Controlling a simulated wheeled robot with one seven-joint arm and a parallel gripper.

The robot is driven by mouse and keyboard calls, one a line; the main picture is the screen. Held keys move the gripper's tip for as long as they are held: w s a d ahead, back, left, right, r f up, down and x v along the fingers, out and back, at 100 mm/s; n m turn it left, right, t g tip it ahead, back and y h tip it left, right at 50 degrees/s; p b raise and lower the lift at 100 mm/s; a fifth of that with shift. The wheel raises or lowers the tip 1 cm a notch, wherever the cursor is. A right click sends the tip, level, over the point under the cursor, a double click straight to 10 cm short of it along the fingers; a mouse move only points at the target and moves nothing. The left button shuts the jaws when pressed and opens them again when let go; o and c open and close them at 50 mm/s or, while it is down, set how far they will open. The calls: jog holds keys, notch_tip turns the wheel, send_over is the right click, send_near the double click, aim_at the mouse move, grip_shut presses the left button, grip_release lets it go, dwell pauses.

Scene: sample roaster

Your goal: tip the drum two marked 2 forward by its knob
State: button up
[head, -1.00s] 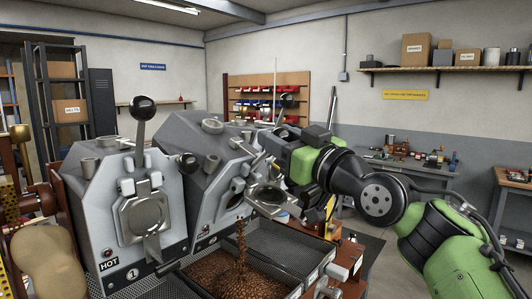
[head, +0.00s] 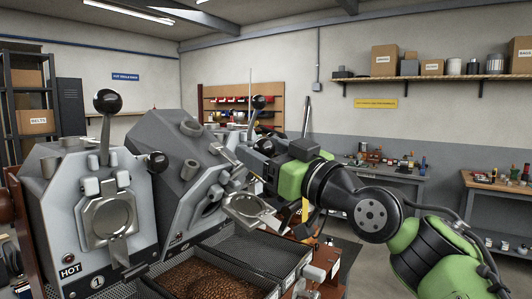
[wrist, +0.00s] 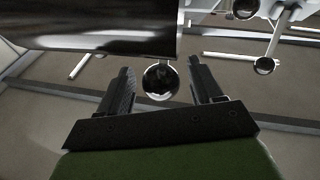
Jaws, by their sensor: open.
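Drum two (head: 192,172) is the grey housing right of drum one, leaning forward with its round front door (head: 252,208) hanging open over the bean tray (head: 205,282). Its number is too small to read. In the wrist view a shiny black ball knob (wrist: 161,82) sits between the fingertips of my gripper (wrist: 160,70). The fingers stand apart on either side of it, with gaps showing.
Drum one (head: 88,215), marked 1 and HOT, stands upright at the left with a black-knobbed lever (head: 106,101). Another black ball (head: 158,162) sits between the drums. A further black-knobbed lever (head: 258,103) rises behind. A workbench (head: 385,170) stands at the back right.

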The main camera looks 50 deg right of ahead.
jog(key=v, duration=1.5)
jog(key=shift+s, duration=0.4)
dwell(2.1)
